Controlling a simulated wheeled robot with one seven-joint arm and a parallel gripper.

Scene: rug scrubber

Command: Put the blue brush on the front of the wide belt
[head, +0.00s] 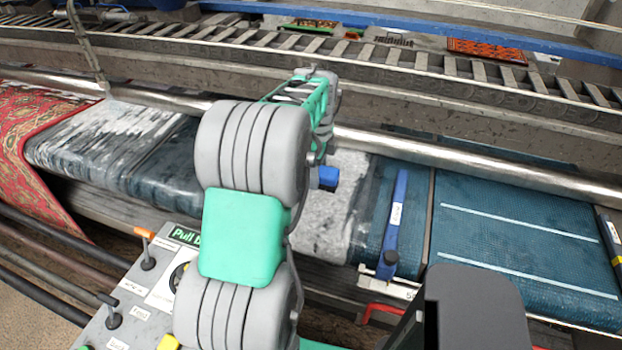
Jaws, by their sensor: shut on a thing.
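My gripper (319,164) hangs over the middle of the belts, at the far end of my green and grey arm. It is shut on a small blue block, which I take to be the blue brush (326,178). Only part of the brush shows beside my arm; its underside and any gap to the belt are hard to judge. Below it lies a blue mesh belt (370,215) with grey, wet-looking patches. Right of a dark seam is another blue mesh belt (525,235) with white lines. The picture does not settle which is the wide belt.
A blue bar with a white label (397,213) stands right of the brush. A steel roller (450,155) runs behind the belts. A control panel (140,300) with levers is at front left. A red patterned rug (35,150) lies far left.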

